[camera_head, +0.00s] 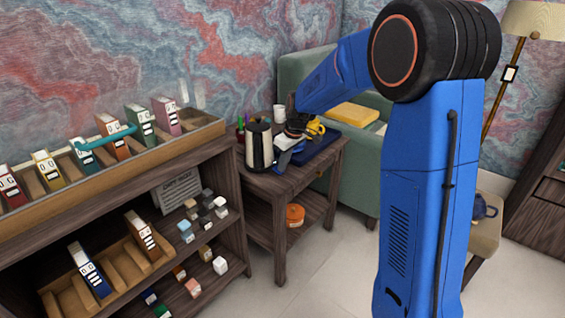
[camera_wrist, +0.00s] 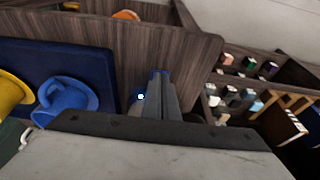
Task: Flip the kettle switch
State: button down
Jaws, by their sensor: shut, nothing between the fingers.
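The kettle (camera_head: 259,147), cream with dark trim, stands upright on the dark wooden side table in the head view. My gripper (camera_head: 283,157) is just right of the kettle, low over the table top, with its fingers pointing down. In the wrist view my gripper (camera_wrist: 158,78) shows as grey fingers pressed together, shut and empty. A small bright blue-white dot (camera_wrist: 141,97) glows just left of the fingers. I cannot tell whether it belongs to the kettle. The kettle switch cannot be made out, and I cannot tell whether the fingers touch the kettle.
A yellow cup (camera_head: 315,128) is right of my gripper. A blue cup (camera_wrist: 65,99) sits on a dark blue tray (camera_wrist: 82,54) left of the fingers in the wrist view. A shelf (camera_head: 238,190) with blocks stands left of the table. An orange object (camera_head: 295,214) lies below.

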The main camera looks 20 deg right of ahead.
jog(key=shift+r, duration=0.25)
jog(key=shift+r, duration=0.6)
jog(key=shift+r, duration=0.25)
jog(key=s+d+v, duration=0.1)
jog(key=s+v, duration=0.1)
jog(key=v, duration=1.1)
jog(key=shift+d+f, duration=0.25)
